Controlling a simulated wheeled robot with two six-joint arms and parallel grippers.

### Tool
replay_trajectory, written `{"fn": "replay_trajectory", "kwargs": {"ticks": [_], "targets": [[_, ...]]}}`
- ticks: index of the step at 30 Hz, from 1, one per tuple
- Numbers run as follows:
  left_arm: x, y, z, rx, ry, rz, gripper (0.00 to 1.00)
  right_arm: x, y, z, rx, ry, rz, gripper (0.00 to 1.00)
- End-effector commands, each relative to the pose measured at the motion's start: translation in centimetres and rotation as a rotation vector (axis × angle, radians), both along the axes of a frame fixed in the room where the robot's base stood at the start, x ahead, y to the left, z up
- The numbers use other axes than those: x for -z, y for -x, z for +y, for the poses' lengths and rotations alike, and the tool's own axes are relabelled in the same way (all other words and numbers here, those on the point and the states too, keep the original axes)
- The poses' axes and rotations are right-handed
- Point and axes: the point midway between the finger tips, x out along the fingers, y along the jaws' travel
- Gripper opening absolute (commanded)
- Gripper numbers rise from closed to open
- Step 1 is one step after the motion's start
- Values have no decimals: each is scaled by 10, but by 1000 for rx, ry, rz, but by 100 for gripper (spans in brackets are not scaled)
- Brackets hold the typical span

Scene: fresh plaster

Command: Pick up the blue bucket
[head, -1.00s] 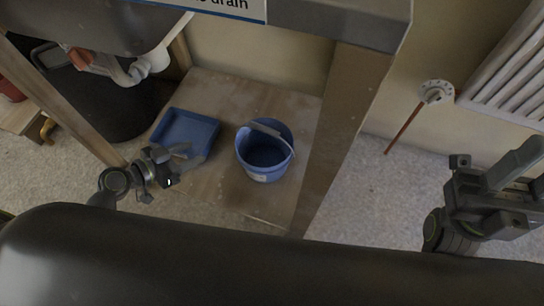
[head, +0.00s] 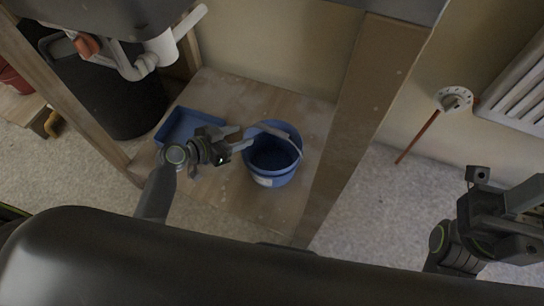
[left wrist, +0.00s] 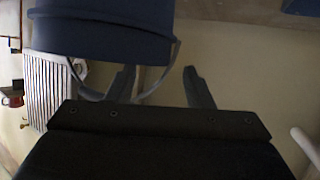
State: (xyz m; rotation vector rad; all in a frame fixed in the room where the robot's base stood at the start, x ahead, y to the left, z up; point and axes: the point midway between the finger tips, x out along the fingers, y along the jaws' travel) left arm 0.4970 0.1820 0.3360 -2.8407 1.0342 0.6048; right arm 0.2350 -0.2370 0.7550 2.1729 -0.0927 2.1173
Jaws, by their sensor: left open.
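The blue bucket (head: 262,170) stands upright on the wooden shelf board (head: 240,196), with its pale handle lying across the rim. My left gripper (head: 242,140) is open just left of the bucket, its fingers pointing at the rim near the handle. In the left wrist view the bucket (left wrist: 100,40) fills the upper left, and the handle loop passes by the open fingers (left wrist: 160,85), partly between them; contact cannot be told. My right gripper (head: 525,198) is at the right edge, far from the bucket; its jaw opening is unclear.
A blue tray (head: 180,124) lies left of the bucket, partly behind my left gripper. A wooden post (head: 355,110) rises right of the bucket. A dark bin (head: 120,100) and white drain pipes (head: 160,52) are at upper left. A radiator (head: 515,95) is on the right wall.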

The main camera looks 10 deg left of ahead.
Motion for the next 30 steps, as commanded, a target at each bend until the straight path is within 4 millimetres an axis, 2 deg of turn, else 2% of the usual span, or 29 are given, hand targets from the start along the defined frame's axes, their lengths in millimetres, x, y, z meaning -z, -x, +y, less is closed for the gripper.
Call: {"fn": "replay_trajectory", "kwargs": {"ticks": [3,7,17,27,30], "targets": [[12,-16,-11,0,3,-2,47,13,-1,1,13,0,-3,36],[17,-27,-20,0,2,1,47,14,-2,1,25,-23,-22,36],[17,-31,-23,0,0,1,46,12,-2,1,29,-35,-33,36],[18,-31,-23,0,-1,2,1,13,-2,1,28,-32,-29,36],[19,-30,-23,0,-1,4,0,13,-2,1,27,-28,-28,36]]}}
